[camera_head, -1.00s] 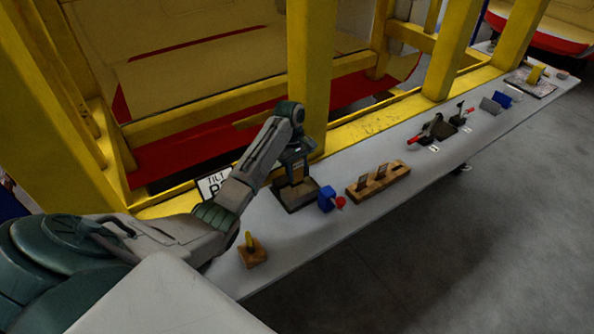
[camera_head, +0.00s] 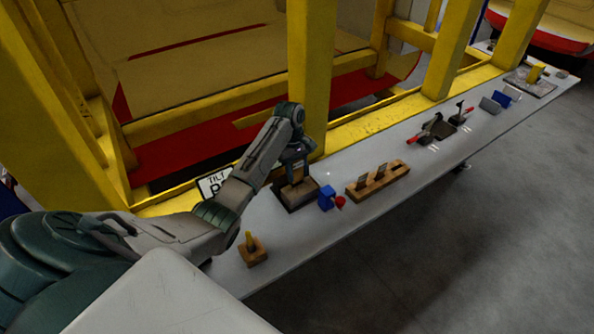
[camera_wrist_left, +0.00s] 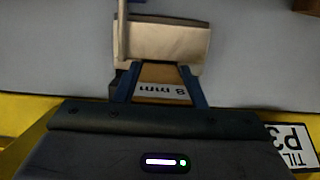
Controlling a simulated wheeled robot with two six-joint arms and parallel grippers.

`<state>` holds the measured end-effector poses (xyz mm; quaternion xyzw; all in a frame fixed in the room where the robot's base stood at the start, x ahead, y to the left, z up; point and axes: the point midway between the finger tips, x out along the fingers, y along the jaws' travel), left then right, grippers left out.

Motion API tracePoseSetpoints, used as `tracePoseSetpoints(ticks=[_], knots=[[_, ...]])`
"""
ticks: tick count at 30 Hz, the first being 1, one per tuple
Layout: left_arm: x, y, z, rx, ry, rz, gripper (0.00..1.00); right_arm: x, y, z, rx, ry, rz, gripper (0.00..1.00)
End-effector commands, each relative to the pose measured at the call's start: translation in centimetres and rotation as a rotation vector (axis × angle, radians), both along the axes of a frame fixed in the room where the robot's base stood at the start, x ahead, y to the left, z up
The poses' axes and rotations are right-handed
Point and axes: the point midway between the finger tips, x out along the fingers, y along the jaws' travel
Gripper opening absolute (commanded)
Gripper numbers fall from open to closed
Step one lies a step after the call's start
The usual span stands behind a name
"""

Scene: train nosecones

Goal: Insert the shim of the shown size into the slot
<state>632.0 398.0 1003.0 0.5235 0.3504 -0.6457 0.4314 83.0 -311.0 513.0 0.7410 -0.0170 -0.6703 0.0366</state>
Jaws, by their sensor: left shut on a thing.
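My left gripper (camera_head: 295,162) points down over a dark fixture block (camera_head: 297,195) on the table. In the left wrist view the gripper (camera_wrist_left: 156,72) is shut on a brown shim (camera_wrist_left: 160,76), with a pale label reading "8 mm" upside down. The shim's far end meets or overlaps the pale fixture block (camera_wrist_left: 170,42) there; I cannot tell how deep it sits in any slot. A wooden rack (camera_head: 392,178) holding several thin brown shims stands to the right. My right gripper is not in view.
A blue clamp-like piece (camera_head: 327,197) with a red knob and a small wooden block (camera_head: 253,256) with a yellow peg stand nearby. A sign (camera_head: 213,184) is behind my forearm. Yellow posts (camera_head: 309,75) line the table's far side. More tools lie farther right.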

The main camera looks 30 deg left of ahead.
Motion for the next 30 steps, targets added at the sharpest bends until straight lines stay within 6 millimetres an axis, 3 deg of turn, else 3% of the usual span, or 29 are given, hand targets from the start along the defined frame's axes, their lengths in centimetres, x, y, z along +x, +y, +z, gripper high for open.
tracePoseSetpoints(ticks=[14, 30], knots=[[0.0, 0.0, 0.0, 0.0, -0.001, 0.0, 0.02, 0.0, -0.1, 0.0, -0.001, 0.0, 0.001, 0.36], [0.0, 0.0, -1.3, 0.0, 0.0, 0.0, 0.02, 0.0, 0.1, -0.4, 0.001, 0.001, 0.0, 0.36]])
